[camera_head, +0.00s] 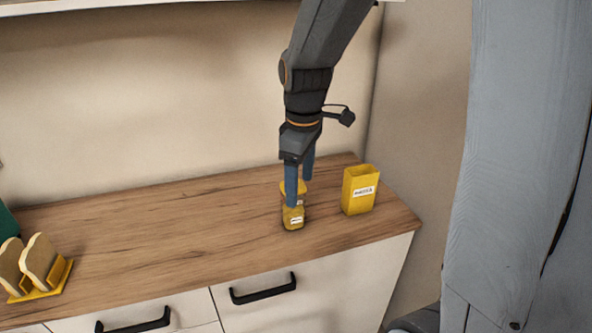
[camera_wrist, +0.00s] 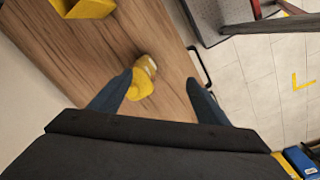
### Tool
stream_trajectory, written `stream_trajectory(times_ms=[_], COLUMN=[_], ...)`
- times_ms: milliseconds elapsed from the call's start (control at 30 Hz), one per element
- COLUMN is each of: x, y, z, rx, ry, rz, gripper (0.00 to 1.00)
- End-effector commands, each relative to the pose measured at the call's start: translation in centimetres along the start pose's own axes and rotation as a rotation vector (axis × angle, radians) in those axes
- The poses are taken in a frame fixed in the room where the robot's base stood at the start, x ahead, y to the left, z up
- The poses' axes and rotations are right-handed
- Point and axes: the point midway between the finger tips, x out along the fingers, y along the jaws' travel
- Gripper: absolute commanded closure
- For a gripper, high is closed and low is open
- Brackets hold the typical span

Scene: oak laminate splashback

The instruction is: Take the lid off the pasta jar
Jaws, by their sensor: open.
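A small yellow jar (camera_head: 293,223) with a white label stands on the wooden counter, partly hidden behind my gripper's finger. A wider yellow top, seemingly its lid (camera_head: 301,186), shows between the fingers. In the wrist view the yellow lid (camera_wrist: 140,86) lies between the fingertips, closer to the left one, with the labelled jar (camera_wrist: 146,64) just beyond. My gripper (camera_head: 299,192) points down over the jar with its blue fingers apart. It is also open in the wrist view (camera_wrist: 160,79). I cannot tell whether a finger touches the lid.
An open yellow box (camera_head: 359,191) with a label stands right of the jar; it also shows in the wrist view (camera_wrist: 82,8). A yellow rack (camera_head: 46,284) with bread-like slices stands at the far left. The counter (camera_head: 170,235) between is clear. Drawers with black handles (camera_head: 263,289) lie below.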

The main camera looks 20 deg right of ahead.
Motion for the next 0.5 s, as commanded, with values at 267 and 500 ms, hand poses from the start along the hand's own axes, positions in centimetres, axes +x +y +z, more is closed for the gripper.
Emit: stream_trajectory(times_ms=[267, 500], x=[-3.5, -4.2], y=[3.8, 4.7], z=[-3.4, -4.3], rx=[-0.513, -0.694], ry=[-0.025, -0.031], rz=[-0.052, -0.082], gripper=[0.31, 0.31])
